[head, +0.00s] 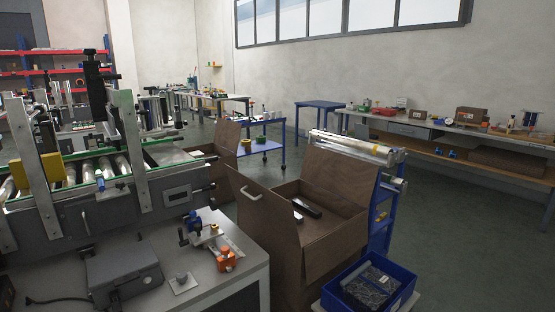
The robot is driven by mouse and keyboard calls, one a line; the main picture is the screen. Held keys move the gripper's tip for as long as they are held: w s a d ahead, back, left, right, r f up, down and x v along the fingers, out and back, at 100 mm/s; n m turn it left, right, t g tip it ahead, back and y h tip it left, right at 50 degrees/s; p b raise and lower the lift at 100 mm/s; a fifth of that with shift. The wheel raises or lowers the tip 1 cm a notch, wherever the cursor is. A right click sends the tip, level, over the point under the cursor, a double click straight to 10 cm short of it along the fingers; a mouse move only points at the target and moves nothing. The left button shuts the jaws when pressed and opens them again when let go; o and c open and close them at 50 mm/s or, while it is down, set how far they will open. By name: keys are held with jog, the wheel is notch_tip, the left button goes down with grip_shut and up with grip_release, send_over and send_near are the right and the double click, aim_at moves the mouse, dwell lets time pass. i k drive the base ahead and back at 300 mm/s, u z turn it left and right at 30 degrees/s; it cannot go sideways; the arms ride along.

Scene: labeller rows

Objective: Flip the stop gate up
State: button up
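A labelling machine with a roller conveyor (122,166) stands at the left. Grey upright posts (128,140) rise beside its rollers, with a black vertical unit (97,88) near their tops. A yellow block (52,167) sits at the near side of the conveyor, by the left post. A small blue knob (100,182) shows on the near rail. I cannot tell which part is the stop gate, or whether it is up or down. My gripper is not in view.
A grey bench (235,262) under the machine holds a grey box (124,275) and small blue and orange fixtures (226,259). An open brown crate (318,248) stands right of it, with a blue bin (340,285) in front. Open floor (440,215) lies at the right.

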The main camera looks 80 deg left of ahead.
aim_at(197, 154)
jog(key=u, duration=3.3)
jog(key=i, duration=1.65)
jog(key=z, duration=3.3)
jog(key=i, duration=1.65)
